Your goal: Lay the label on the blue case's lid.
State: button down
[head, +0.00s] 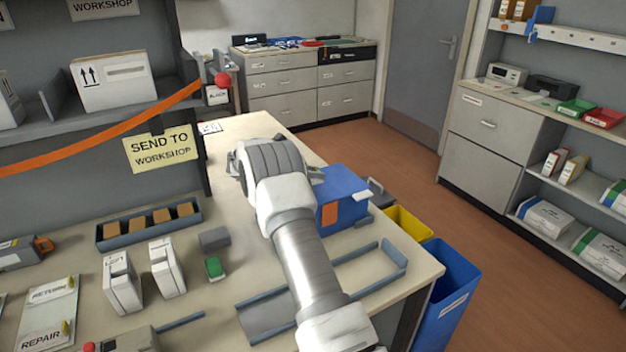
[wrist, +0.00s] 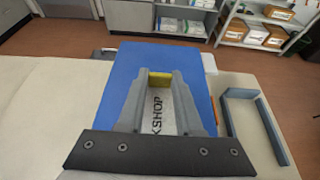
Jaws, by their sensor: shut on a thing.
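The blue case (head: 343,184) stands near the right edge of the bench, partly hidden by my arm in the head view. In the wrist view its flat blue lid (wrist: 122,75) fills the space below my gripper (wrist: 160,77). My gripper is shut on the label (wrist: 157,112), a pale piece with dark letters reading "KSHOP" and a yellow part between the fingertips. The label is over the lid; I cannot tell whether it touches. In the head view my arm hides the label.
A U-shaped grey-blue rail (wrist: 262,120) lies on the bench to the case's right in the wrist view. Yellow (head: 408,224) and blue (head: 445,290) bins stand on the floor beside the bench. White cartridges (head: 122,283) and a box tray (head: 150,226) are at left.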

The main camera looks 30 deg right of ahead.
jog(key=shift+f, duration=1.3)
jog(key=shift+f, duration=0.15)
jog(key=c, duration=0.6)
grip_release()
jog(key=shift+r, duration=0.25)
jog(key=v, duration=1.2)
jog(key=shift+f+b, duration=0.15)
jog(key=shift+b, duration=0.2)
